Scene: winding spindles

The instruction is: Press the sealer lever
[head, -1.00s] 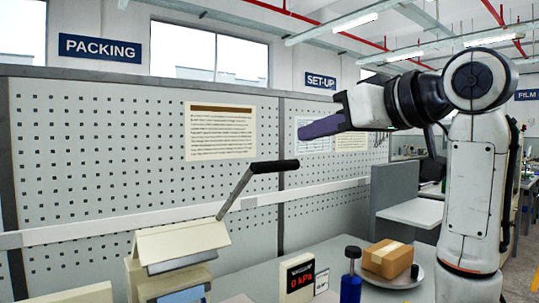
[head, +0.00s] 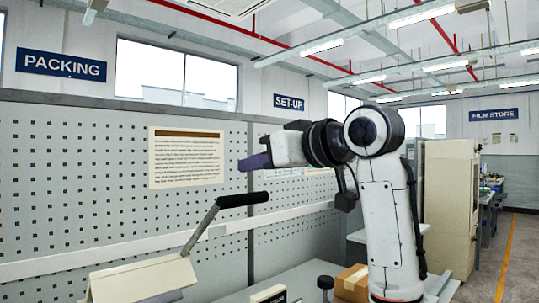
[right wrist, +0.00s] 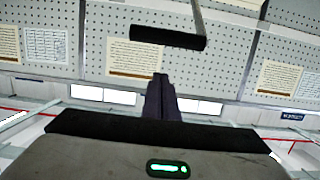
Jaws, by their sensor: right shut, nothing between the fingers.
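The sealer lever is a grey rod with a black handle (head: 243,200), raised and slanting up to the right from the cream sealer body (head: 140,281) at the bottom left of the head view. My right gripper (head: 244,163) is shut and empty. Its purple fingers point left, and their tips appear just above the handle in the head view, with a visible gap. In the right wrist view, which is upside down, the black handle (right wrist: 168,38) lies beyond the shut fingertips (right wrist: 158,77), apart from them. My left gripper is not in view.
A pegboard wall (head: 75,170) with a paper notice (head: 186,157) stands behind the lever. A cardboard box (head: 352,282) and a dark knob (head: 325,283) stand on the bench to the right. The sealer's lower part is cut off by the frame.

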